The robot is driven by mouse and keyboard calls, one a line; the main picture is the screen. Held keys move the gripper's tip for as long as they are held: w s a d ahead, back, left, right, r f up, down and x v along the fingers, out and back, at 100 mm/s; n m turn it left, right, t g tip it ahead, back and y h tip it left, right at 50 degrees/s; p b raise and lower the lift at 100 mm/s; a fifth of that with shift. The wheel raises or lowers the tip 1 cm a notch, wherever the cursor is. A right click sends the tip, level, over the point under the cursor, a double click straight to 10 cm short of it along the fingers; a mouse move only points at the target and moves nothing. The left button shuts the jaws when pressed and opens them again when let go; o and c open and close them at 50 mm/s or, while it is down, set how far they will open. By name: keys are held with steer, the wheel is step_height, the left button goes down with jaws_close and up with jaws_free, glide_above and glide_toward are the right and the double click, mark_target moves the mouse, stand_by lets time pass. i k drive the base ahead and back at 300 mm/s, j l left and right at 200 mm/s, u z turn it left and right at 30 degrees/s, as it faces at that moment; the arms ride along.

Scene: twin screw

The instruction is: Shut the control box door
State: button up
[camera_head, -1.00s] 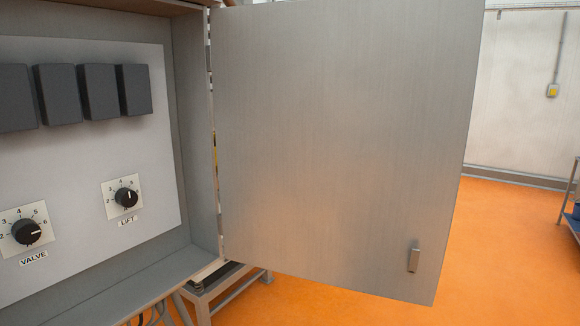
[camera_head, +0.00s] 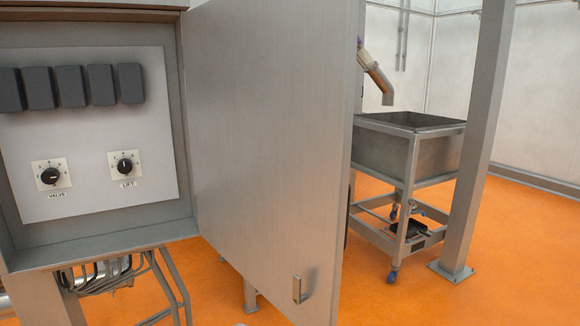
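The control box (camera_head: 188,150) stands at the left, open at the front. On its inner panel are several dark blocks and two knobs, the VALVE knob (camera_head: 50,176) and the LIFT knob (camera_head: 125,166). The metal control box door (camera_head: 265,140) hangs open from the box's right side and reaches toward me. It has a small handle (camera_head: 298,289) low near its free edge. My gripper is not in view.
Behind the door at the right, a metal hopper cart (camera_head: 400,152) stands on wheels under a spout (camera_head: 378,80). A metal post (camera_head: 475,140) stands right of it. Cables and frame legs (camera_head: 130,270) are below the box. Orange floor is open at the lower right.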

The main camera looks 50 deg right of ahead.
mark_target(270, 85)
steer(key=k+l+u, duration=0.15)
steer(key=l, duration=0.25)
steer(key=l+u, duration=0.2)
steer(key=l, duration=0.25)
steer(key=k+l+u, duration=0.15)
steer(key=l, duration=0.2)
steer(key=k+l+u, duration=0.2)
steer(key=l, duration=0.15)
steer(key=l+u, duration=0.2)
steer(key=l, duration=0.65)
steer(key=k+z, duration=0.25)
steer(key=k, duration=0.25)
